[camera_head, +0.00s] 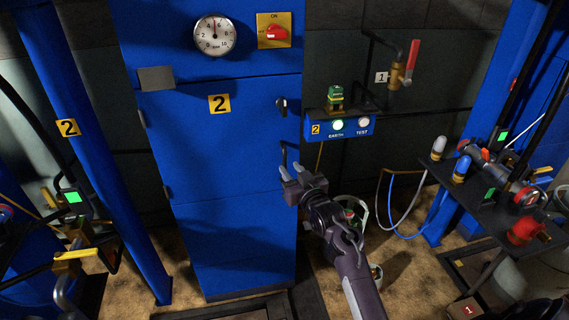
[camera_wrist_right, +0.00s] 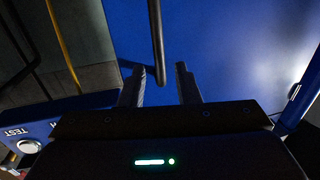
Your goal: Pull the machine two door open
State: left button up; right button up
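Machine two is the tall blue cabinet (camera_head: 240,240) with a yellow "2" label (camera_head: 219,104). Its blue door (camera_head: 215,150) looks flush with the cabinet. A thin dark door handle (camera_head: 284,152) stands near the door's right edge, partly hidden by my right gripper (camera_head: 290,172). In the right wrist view the handle bar (camera_wrist_right: 157,40) comes down from the top between the two fingers of my right gripper (camera_wrist_right: 161,75). The fingers are open, with a visible gap on both sides of the bar. My left gripper is not in view.
A black latch knob (camera_head: 281,104) is above the handle. A cluttered dark table (camera_head: 490,205) stands at the right. A blue post (camera_head: 95,180) stands left of the cabinet.

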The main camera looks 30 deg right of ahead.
aim_at(285, 163)
jog(key=w, duration=0.5)
jog(key=shift+d+f, duration=0.1)
jog(key=shift+d, duration=0.1)
grip_shut()
